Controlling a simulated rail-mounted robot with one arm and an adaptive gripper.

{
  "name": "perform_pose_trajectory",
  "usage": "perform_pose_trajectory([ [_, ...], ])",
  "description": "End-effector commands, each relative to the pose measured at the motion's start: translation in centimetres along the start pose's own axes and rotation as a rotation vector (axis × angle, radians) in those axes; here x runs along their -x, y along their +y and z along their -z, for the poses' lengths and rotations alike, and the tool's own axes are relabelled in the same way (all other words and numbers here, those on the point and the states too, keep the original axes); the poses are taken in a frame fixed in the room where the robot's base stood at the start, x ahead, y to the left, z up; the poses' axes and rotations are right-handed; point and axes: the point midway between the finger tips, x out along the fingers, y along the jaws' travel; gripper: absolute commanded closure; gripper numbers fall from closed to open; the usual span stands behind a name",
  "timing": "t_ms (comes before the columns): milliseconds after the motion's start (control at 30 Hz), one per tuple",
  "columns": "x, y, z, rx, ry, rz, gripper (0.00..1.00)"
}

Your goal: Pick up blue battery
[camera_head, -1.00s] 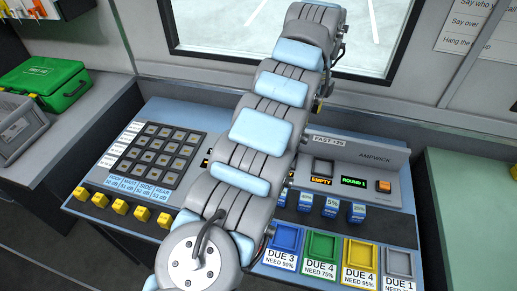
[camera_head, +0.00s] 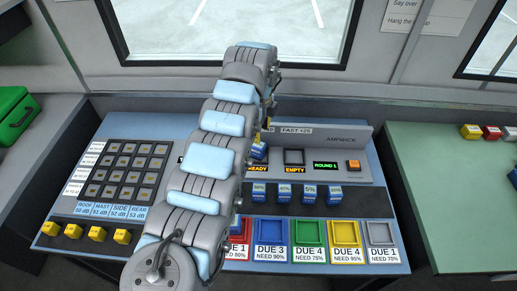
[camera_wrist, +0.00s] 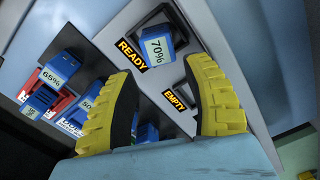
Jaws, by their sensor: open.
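A blue battery (camera_wrist: 157,47) marked 70% sits in a socket beside the READY sign, between and beyond my fingertips in the wrist view. In the head view this battery (camera_head: 259,151) shows just right of my arm, above the READY sign. My gripper (camera_wrist: 162,72) is open, its two yellow fingers apart with nothing between the tips. In the head view my arm hides most of the gripper. More blue batteries stand in a row on the console, such as one marked 65% (camera_wrist: 55,75) at the left of the wrist view and one at the row's right end (camera_head: 334,194).
An empty socket (camera_head: 294,157) with the EMPTY sign is right of the READY one. Coloured trays, such as the green one (camera_head: 310,234), line the console's front. A keypad (camera_head: 136,173) lies left. A green counter (camera_head: 450,210) is at right.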

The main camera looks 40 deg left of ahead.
Motion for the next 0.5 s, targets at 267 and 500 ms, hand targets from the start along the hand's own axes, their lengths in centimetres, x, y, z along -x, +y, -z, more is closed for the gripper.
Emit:
perform_pose_trajectory([
  [267, -2.7, 0.0, 0.0, 0.000, 0.002, -0.001, 0.50],
  [500, -3.9, 0.1, -0.1, 0.001, 0.001, 0.001, 0.50],
])
